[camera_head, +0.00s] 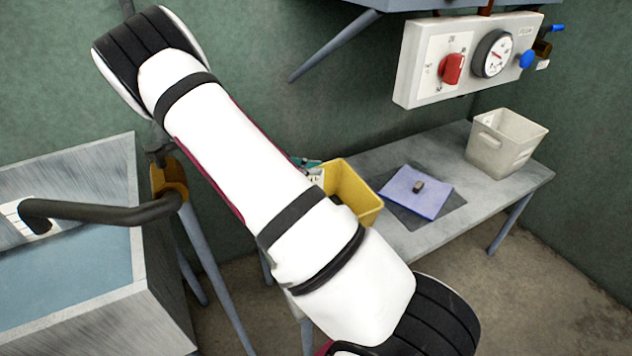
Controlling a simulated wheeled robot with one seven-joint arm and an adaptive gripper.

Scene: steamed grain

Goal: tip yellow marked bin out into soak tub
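A yellow bin (352,187) is partly hidden behind my white arm, over or at the left end of a grey metal table. Its open top shows, with something dark inside that I cannot make out. A teal and white item shows at its left edge, too small to identify. A metal tub (115,215) with bluish water (70,268) stands at the left, which looks like the soak tub. My arm crosses the middle of the view. My gripper does not show, so its hold on the bin cannot be seen.
A dark faucet (100,212) reaches over the metal tub. The grey table (385,155) bears a blue cloth (415,192) with a small dark object and an off-white bin (505,143). A control box (465,60) with a red knob and gauge hangs above. A gap separates tub and table.

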